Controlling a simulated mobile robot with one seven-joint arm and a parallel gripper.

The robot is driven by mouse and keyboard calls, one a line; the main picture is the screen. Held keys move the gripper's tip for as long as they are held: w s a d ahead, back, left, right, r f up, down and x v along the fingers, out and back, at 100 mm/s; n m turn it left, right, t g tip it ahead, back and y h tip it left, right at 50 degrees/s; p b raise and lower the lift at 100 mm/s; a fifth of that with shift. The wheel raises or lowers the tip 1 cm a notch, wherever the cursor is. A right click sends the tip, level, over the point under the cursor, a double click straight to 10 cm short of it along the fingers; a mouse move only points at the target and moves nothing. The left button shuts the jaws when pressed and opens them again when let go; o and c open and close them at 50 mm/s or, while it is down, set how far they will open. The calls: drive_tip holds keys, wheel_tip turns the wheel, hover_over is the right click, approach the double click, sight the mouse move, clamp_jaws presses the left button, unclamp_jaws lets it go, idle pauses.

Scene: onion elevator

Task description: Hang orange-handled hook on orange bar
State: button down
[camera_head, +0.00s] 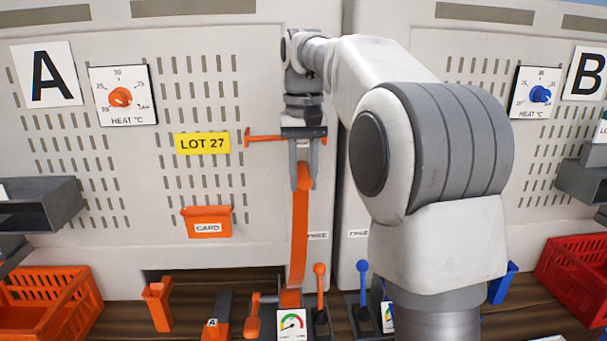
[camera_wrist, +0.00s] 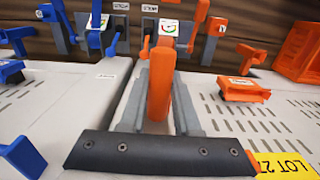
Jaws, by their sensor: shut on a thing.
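My gripper (camera_head: 303,182) points down in front of the pale panel, shut on the top of a long orange piece (camera_head: 299,225), seemingly the handle of the hook. This piece runs down toward the gauge unit at the panel's foot. In the wrist view the orange handle (camera_wrist: 160,88) sits between both grey fingers (camera_wrist: 160,105). A hook end cannot be made out. The orange bar (camera_head: 262,138) sticks out level on panel A, above the fingertips and partly hidden behind my wrist. A small orange part shows beside the gripper's dark mount in the wrist view.
Below stand a gauge (camera_head: 292,322), an orange lever (camera_head: 319,285) and a blue lever (camera_head: 362,285). An orange card holder (camera_head: 206,222) and the yellow LOT 27 sign (camera_head: 202,143) are left of my gripper. An orange crate (camera_head: 45,305) and red crate (camera_head: 578,275) flank the scene.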

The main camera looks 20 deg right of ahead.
drive_tip(key=c, duration=0.5)
unclamp_jaws()
drive_tip(key=shift+c, duration=0.2)
wheel_tip(320, 180, up, 9)
drive_tip(key=shift+r+p, duration=0.2)
drive_tip(key=shift+p, duration=0.95)
wheel_tip(320, 180, up, 3)
drive_tip(key=shift+s+f, duration=0.1)
drive_tip(key=shift+f, duration=0.1)
drive_tip(key=s+a+f+n+t+b, duration=0.2)
drive_tip(key=s+f+t+b, duration=0.3)
drive_tip(key=s+f, duration=2)
wheel_tip(320, 180, down, 2)
drive_tip(key=shift+s+a+f+t+b, duration=0.1)
drive_tip(key=shift+s+a+t+b, duration=0.3)
drive_tip(key=shift+b, duration=0.8)
